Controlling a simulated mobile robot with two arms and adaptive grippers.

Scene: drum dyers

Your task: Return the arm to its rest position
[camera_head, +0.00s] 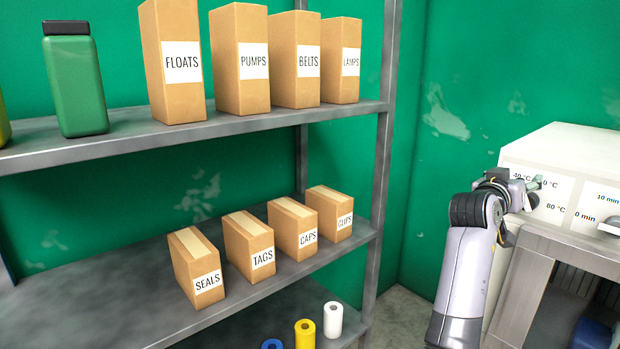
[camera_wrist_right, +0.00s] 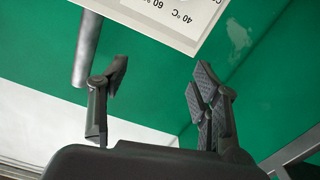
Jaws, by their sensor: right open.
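My right arm reaches up at the right of the head view. Its gripper (camera_head: 522,188) is in front of the white control panel (camera_head: 548,196) of a drum dyer, by a temperature scale with marks such as 0 °C and 80 °C. In the right wrist view the two dark fingers of the gripper (camera_wrist_right: 160,82) stand apart with nothing between them. The panel (camera_wrist_right: 165,12) shows upside down beyond the fingers. A grey rod-like part (camera_wrist_right: 88,48) extends from it, behind the left finger. My left gripper is in neither view.
A metal shelf (camera_head: 150,137) at the left holds labelled cardboard boxes (camera_head: 240,85) and a green bottle (camera_head: 75,85). Smaller boxes (camera_head: 250,245) stand on the lower shelf, with coloured rolls (camera_head: 305,333) below. Bare floor (camera_head: 402,315) lies between the shelf and my right arm.

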